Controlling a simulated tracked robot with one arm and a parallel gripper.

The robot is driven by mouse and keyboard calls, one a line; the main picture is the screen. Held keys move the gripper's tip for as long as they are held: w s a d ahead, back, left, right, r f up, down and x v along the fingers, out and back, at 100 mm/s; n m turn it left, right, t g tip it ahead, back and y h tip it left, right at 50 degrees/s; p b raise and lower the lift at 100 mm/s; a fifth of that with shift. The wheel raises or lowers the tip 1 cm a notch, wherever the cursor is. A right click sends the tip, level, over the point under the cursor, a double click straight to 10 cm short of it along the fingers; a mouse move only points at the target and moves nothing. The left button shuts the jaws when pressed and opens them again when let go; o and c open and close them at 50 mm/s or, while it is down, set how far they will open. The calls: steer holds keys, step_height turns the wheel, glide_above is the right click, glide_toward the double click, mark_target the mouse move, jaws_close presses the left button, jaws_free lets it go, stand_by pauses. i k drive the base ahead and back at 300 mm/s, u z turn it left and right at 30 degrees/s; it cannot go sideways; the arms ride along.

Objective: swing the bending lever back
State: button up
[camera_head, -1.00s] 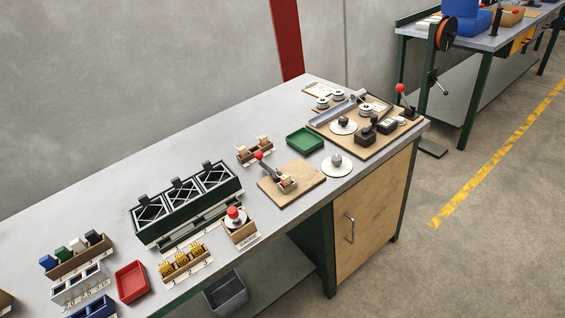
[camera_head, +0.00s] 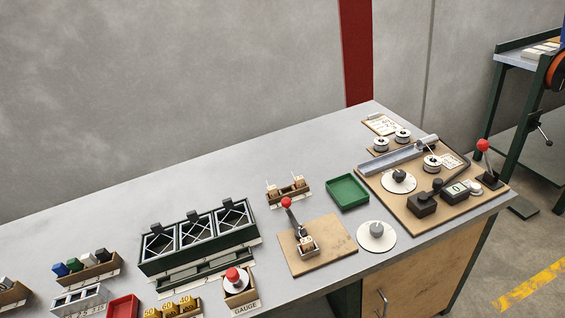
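Two levers with red knobs show on the bench, and I cannot tell for certain which is the bending lever. One red-knobbed lever (camera_head: 484,155) stands nearly upright on a black base at the right end of a large wooden board (camera_head: 400,212). That board also carries a black block with a short black arm (camera_head: 425,203), a counter box (camera_head: 455,193), a white dial (camera_head: 398,181) and a metal channel (camera_head: 392,158). The other red-knobbed lever (camera_head: 292,215) leans left above a small fixture on a wooden plate (camera_head: 330,250). My gripper is not in view.
The grey bench (camera_head: 215,170) has clear room at its back. A green tray (camera_head: 347,191), a white disc with a grey knob (camera_head: 376,236), a dark three-bay rack (camera_head: 200,238) and a gauge block (camera_head: 240,288) stand along it. A wall is behind; another bench (camera_head: 520,60) is far right.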

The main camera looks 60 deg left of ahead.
mark_target(286, 202)
steer(key=u, duration=0.55)
steer(key=i, duration=1.15)
steer(key=u, duration=0.7)
